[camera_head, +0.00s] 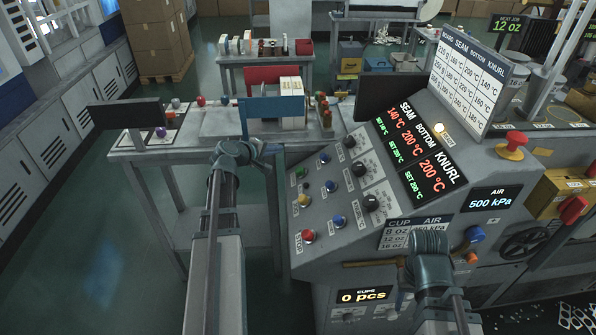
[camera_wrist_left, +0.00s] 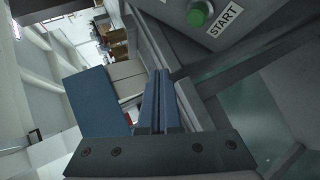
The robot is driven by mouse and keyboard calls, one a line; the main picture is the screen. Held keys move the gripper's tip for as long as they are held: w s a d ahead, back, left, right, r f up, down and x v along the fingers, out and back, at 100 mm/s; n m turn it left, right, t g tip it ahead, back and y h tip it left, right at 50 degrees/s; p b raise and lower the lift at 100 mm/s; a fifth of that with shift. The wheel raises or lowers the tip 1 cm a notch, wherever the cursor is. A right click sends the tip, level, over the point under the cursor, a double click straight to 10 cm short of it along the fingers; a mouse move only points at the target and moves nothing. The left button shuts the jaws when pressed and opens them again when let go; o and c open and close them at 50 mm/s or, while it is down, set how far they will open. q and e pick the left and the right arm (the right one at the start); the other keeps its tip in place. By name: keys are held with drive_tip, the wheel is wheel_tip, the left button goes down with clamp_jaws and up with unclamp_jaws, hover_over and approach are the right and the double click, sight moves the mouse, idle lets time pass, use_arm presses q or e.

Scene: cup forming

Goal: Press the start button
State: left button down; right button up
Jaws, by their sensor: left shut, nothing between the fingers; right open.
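The start button is a green round button (camera_wrist_left: 200,13) beside a white START label (camera_wrist_left: 224,20) at the top of the left wrist view. In the head view it is a small green button (camera_head: 300,172) at the upper left of the sloped grey control panel (camera_head: 325,240). My left gripper (camera_head: 258,150) is left of the panel, apart from the button. Its fingers (camera_wrist_left: 158,85) are shut and empty, with the button up and to the right of their tips in the wrist view. My right gripper (camera_head: 430,243) is open in front of the machine's lower panel; its fingertips are hard to make out.
A red button (camera_head: 308,236), a yellow button (camera_head: 304,200), blue buttons and black knobs (camera_head: 371,203) share the panel. A temperature display (camera_head: 413,150) stands above them. A bench with a blue plate (camera_head: 270,108) and boxes (camera_head: 292,100) lies behind my left gripper.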

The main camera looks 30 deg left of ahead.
sight(300, 171)
use_arm(q)
drive_tip(key=d+f+b, duration=0.1)
drive_tip(key=f+b, duration=0.1)
drive_tip(key=w+d+f+b, duration=0.1)
drive_tip(key=f+b, duration=0.1)
drive_tip(key=w+d+f+b, duration=0.1)
drive_tip(key=f, duration=0.1)
drive_tip(key=shift+d+f+b, duration=0.1)
drive_tip(key=shift+d+b, duration=0.15)
drive_tip(key=shift+b, duration=0.15)
drive_tip(key=shift+w+d+f, duration=0.2)
drive_tip(key=shift+d, duration=0.05)
drive_tip(key=shift+d+f+b, duration=0.1)
drive_tip(key=shift+f+b, duration=0.05)
drive_tip(key=shift+b, duration=0.2)
idle(1.2)
drive_tip(key=shift+w+d+f, duration=0.15)
drive_tip(key=shift+f, duration=0.05)
drive_tip(key=shift+w+d+f+b, duration=0.15)
drive_tip(key=shift+d+f+b, duration=0.1)
drive_tip(key=shift+f+b, duration=0.3)
idle(0.8)
drive_tip(key=shift+r, duration=0.2)
drive_tip(key=shift+s+a+r+p, duration=0.3)
drive_tip(key=shift+a+r+p, duration=0.15)
drive_tip(key=shift+r+p, duration=0.25)
